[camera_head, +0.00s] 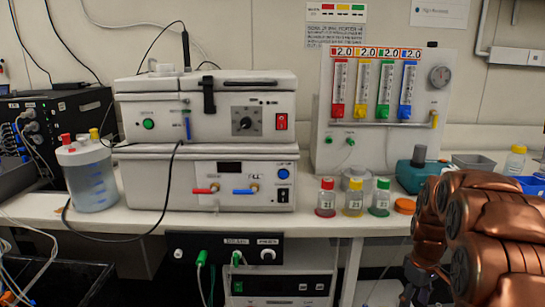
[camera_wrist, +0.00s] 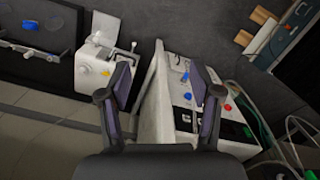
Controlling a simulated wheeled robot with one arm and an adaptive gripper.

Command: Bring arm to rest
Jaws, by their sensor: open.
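My copper-coloured arm (camera_head: 485,230) is folded at the right edge of the head view, in front of the bench's right end. My gripper (camera_wrist: 162,82) shows in the wrist view with its two dark fingers spread apart. Nothing is held between them. Beyond the fingers is a white device (camera_wrist: 170,115) with blue and red controls, tilted in the picture; I cannot tell how far away it is.
The white bench (camera_head: 335,222) holds a stacked shaker unit (camera_head: 205,110), a flowmeter panel (camera_head: 385,100), a clear jar (camera_head: 90,180), small bottles with red (camera_head: 326,198), yellow (camera_head: 353,198) and green (camera_head: 380,198) caps, and a teal device (camera_head: 415,175). Cables hang in front.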

